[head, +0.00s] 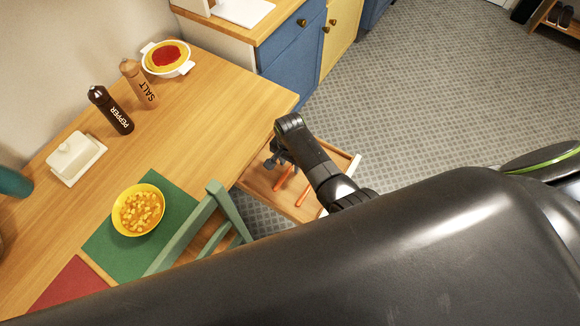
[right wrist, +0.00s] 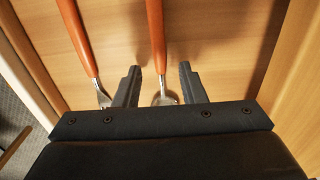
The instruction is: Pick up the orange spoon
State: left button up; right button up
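The orange spoon (right wrist: 156,35) lies in a wooden drawer (head: 262,180) pulled out by the table. In the right wrist view its orange handle runs down to a metal neck, and its rounded head is partly hidden by my gripper. My right gripper (right wrist: 160,72) is open, with one finger on each side of the spoon's neck and a visible gap on both sides. Whether the fingers are down at the spoon's height is unclear. In the head view this gripper (head: 279,155) hangs over the drawer. My left gripper is not in view.
A second orange-handled utensil (right wrist: 76,38), perhaps a fork, lies just left of the spoon. Drawer walls (right wrist: 24,62) stand close on both sides. A green chair (head: 222,200) stands near the drawer. The table (head: 215,95) holds a yellow bowl (head: 120,217) and shakers (head: 140,85).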

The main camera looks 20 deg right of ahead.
jog(key=shift+f, duration=0.55)
jog(key=shift+c, duration=0.5)
grip_shut()
jog(key=shift+r, duration=0.2)
